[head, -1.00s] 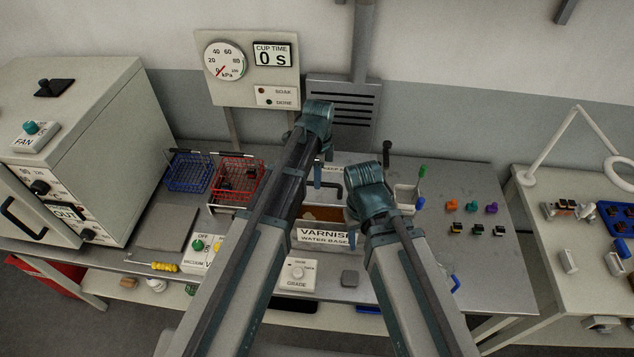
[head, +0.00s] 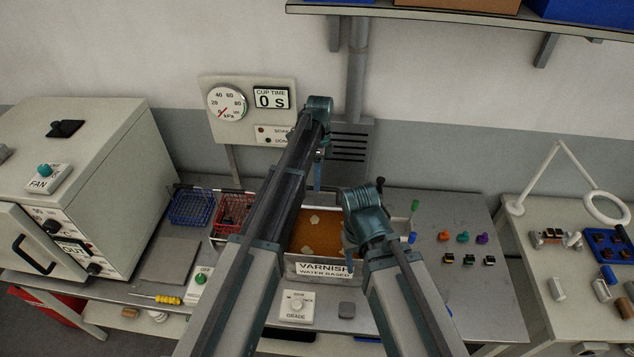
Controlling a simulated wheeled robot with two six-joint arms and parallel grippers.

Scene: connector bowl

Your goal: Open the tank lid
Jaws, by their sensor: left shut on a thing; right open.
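The varnish tank (head: 322,268) stands on the bench in the middle, with white walls and a VARNISH label on its front. Its top is open, and brown varnish (head: 325,234) with a few pale patches shows inside. My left gripper (head: 317,178) is shut at the back of the tank, pointing down. The tank lid it holds is hidden behind my arms, so I cannot tell its tilt. My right gripper (head: 349,245) is open and empty, above the right part of the tank, and covers part of the opening.
A blue wire basket (head: 190,208) and a red one (head: 234,213) are left of the tank. A gauge panel (head: 248,112) stands behind. Small coloured connectors (head: 463,237) lie on the bench to the right. A grade dial box (head: 296,307) sits in front.

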